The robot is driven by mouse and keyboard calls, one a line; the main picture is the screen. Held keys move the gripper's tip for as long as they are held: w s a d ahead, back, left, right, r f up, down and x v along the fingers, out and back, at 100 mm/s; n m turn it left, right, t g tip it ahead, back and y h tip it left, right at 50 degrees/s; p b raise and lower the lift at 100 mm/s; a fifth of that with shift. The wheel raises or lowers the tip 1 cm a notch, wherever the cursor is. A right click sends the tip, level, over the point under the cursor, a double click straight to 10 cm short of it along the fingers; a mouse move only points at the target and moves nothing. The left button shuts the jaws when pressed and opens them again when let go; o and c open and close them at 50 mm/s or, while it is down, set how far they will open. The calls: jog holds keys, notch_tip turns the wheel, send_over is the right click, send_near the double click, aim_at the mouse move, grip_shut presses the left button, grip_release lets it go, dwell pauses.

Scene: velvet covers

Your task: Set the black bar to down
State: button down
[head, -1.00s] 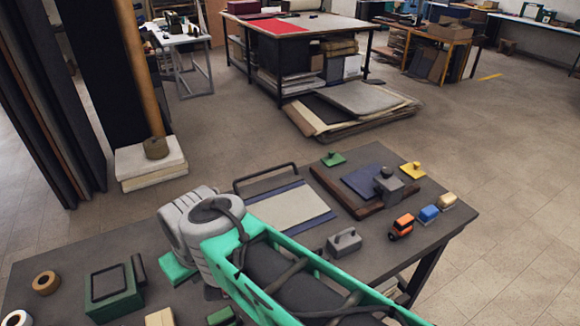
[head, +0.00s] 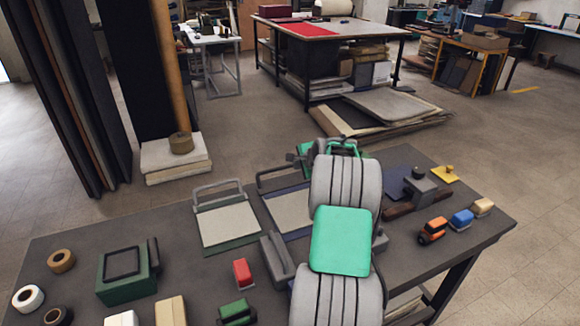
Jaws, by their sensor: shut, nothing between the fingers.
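The black bar (head: 271,173) is a dark U-shaped handle at the back of a pale board with blue edges (head: 288,210). It stands raised at the board's far edge, and its right part is hidden behind my arm. My gripper (head: 293,158) is a small dark shape at the far end of my green and grey arm, just above and beside the bar's right part. It looks shut and empty. I cannot tell whether it touches the bar.
A similar board with a grey bar (head: 218,186) stands just left. A grey clamp-like block (head: 277,258), a red block (head: 242,272) and a green box (head: 126,274) are nearer.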

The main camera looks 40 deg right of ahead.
aim_at(287, 167)
jog(key=x, duration=0.3)
jog(key=p+x, duration=0.1)
jog(key=x, duration=0.5)
jog(key=shift+w+d+r, duration=0.1)
jog(key=shift+w+r, duration=0.2)
jog(key=shift+r, duration=0.1)
